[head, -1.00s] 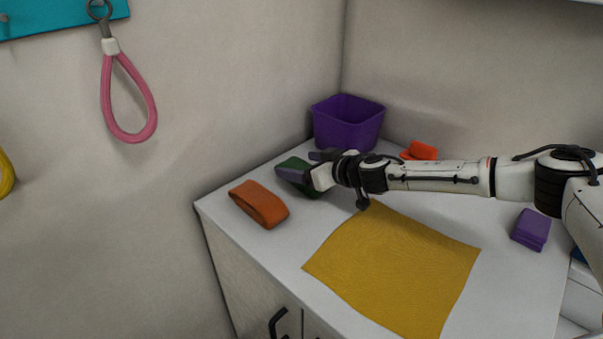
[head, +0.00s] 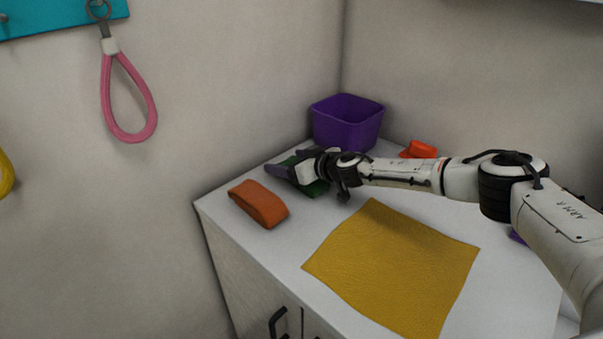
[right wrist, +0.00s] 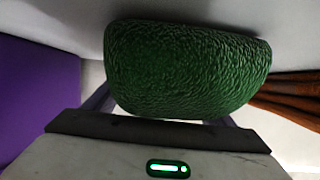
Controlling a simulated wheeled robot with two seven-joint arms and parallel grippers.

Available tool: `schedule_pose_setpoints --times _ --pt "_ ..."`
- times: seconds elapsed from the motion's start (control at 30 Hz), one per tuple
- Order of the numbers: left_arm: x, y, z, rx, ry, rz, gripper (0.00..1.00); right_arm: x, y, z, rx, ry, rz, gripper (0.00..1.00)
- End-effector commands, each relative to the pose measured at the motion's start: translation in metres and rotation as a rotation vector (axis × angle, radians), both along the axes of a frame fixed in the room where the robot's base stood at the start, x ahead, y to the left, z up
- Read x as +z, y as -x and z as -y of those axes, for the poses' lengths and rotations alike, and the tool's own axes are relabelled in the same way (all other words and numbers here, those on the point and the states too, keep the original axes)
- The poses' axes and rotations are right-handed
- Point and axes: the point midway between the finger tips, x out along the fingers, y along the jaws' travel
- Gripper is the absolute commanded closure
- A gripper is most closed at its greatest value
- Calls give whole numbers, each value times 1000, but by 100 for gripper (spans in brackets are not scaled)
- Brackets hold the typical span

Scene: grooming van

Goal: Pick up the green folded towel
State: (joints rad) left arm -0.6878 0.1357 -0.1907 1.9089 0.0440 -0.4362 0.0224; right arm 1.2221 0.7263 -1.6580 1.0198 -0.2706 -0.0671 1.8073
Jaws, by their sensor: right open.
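The green folded towel (head: 317,188) lies on the white counter (head: 290,257), between the orange folded towel and the purple bin. My right gripper (head: 286,166) is at the green towel, with its arm reaching in from the right and hiding part of it. In the right wrist view the green towel (right wrist: 185,68) fills the middle, in front of the palm. The right fingers (right wrist: 160,105) show on either side of it, partly hidden behind it. The right gripper is open around the towel. I cannot tell whether either finger touches it. My left gripper is not in view.
The orange folded towel (head: 259,204) lies close in front on the left. The purple bin (head: 347,125) stands behind, near the corner. A red-orange item (head: 419,150) lies behind my right arm. A flat yellow cloth (head: 396,268) covers the counter's middle. Walls close the left and back.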

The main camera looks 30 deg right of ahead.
Motion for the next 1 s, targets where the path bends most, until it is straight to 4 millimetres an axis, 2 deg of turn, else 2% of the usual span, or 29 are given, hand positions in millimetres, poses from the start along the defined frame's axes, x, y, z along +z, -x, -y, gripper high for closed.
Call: schedule_pose_setpoints --times 0.03,0.3,0.57,0.7,0.87,1.0 --pt "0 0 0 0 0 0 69 0 0 0 0 0 0 25" --pt "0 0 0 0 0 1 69 0 0 0 0 0 0 68" --pt "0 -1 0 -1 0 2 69 2 0 0 0 0 2 68" --pt "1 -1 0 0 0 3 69 9 -1 0 2 1 3 68" --pt "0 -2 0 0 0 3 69 29 -1 1 1 1 6 68" --pt "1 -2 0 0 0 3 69 53 -1 0 2 2 7 68"
